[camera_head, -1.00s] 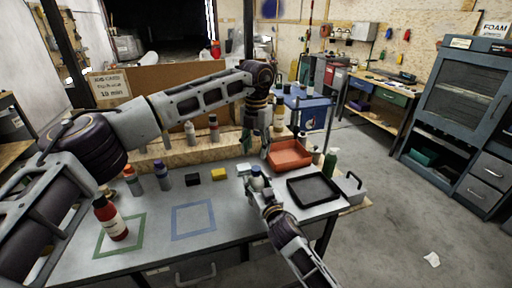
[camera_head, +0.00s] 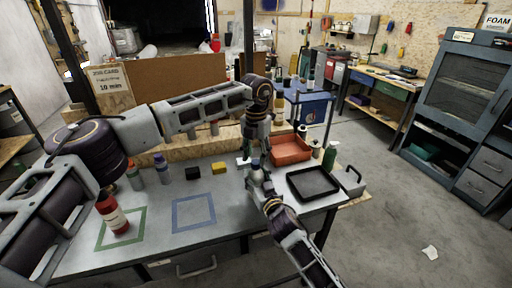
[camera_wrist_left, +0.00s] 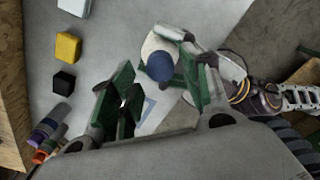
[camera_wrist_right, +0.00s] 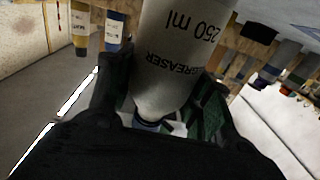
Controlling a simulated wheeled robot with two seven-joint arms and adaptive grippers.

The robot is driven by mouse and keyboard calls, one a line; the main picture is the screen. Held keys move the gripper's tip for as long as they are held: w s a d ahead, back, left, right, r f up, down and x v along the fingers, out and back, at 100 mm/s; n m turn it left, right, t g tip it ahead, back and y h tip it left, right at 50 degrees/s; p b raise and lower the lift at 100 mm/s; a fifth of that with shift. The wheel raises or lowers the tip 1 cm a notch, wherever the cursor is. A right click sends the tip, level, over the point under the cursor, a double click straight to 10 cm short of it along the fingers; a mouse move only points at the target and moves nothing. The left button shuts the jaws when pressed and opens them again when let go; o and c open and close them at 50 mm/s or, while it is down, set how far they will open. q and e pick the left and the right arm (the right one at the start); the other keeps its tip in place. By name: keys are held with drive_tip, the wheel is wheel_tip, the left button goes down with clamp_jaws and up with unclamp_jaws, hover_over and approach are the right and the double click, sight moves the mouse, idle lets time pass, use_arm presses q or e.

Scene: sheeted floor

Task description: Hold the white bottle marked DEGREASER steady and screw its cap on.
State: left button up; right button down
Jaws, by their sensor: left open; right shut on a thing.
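The white DEGREASER bottle (camera_wrist_right: 175,60) fills the upper middle of the right wrist view, its marking upside down there. My right gripper (camera_head: 262,186) is shut on it at the table's right part. The blue cap (camera_wrist_left: 160,66) sits over the bottle's top in the left wrist view, and the white bottle (camera_wrist_left: 153,45) shows beside it. Whether the cap is threaded on cannot be told. My left gripper (camera_wrist_left: 155,92) is open above the bottle, its fingers apart, with the cap nearer the right-hand finger and not gripped. In the head view the bottle (camera_head: 256,176) is small and partly hidden.
A red bottle (camera_head: 112,214) stands at the green square. The blue square (camera_head: 194,212) is empty. Black (camera_head: 192,173) and yellow (camera_head: 219,168) blocks lie left of the grippers. An orange bin (camera_head: 291,150) and black tray (camera_head: 312,184) lie to the right.

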sight(256, 180)
use_arm(q)
drive_tip(key=shift+f, duration=1.25)
drive_tip(key=shift+c, duration=0.4)
drive_tip(key=c, duration=1)
clamp_jaws()
drive_tip(key=o, duration=1.2)
unclamp_jaws()
